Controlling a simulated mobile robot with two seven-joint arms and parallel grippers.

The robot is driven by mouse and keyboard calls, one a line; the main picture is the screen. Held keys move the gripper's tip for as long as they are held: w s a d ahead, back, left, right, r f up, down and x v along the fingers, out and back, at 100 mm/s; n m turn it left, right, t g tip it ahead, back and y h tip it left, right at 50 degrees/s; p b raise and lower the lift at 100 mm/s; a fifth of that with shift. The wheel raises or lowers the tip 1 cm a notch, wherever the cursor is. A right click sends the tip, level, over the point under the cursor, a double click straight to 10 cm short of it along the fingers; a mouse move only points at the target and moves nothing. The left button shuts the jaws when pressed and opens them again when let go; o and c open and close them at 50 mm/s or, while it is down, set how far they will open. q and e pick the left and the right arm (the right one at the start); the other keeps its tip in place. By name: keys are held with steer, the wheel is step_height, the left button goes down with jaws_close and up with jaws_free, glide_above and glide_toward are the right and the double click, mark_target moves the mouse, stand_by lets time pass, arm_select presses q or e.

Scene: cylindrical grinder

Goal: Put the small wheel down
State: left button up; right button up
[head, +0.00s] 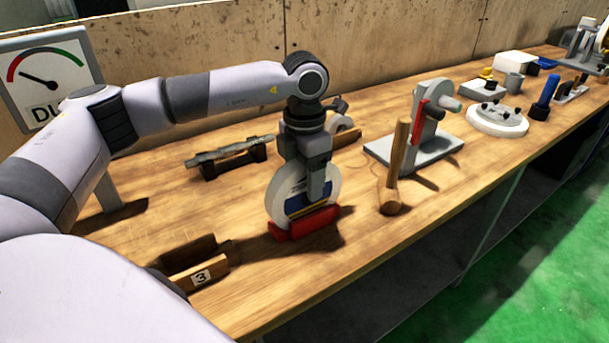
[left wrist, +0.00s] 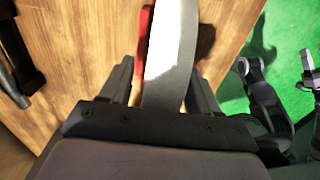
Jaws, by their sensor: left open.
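The wheel (head: 281,190), a white disc with a blue label, stands upright in a red holder (head: 297,226) on the wooden bench. My left gripper (head: 317,193) points down over it. In the left wrist view the open left gripper (left wrist: 160,68) has one finger on each side of the wheel's rim (left wrist: 172,85). Dark gaps show beside the rim, so the fingers look apart from it. The wheel's lower edge is hidden in the holder.
A wooden mallet (head: 392,180) stands right of the wheel, before a grey stand (head: 430,130). A wooden block marked 3 (head: 197,277) lies front left. A bar on dark supports (head: 230,151) lies behind left. Bare bench lies between them; its front edge is close.

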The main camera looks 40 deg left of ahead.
arm_select(q)
step_height(320, 180, up, 12)
steer(key=shift+r+b, duration=0.15)
steer(key=shift+b, duration=0.25)
steer(key=shift+d, duration=0.1)
stand_by(0.5)
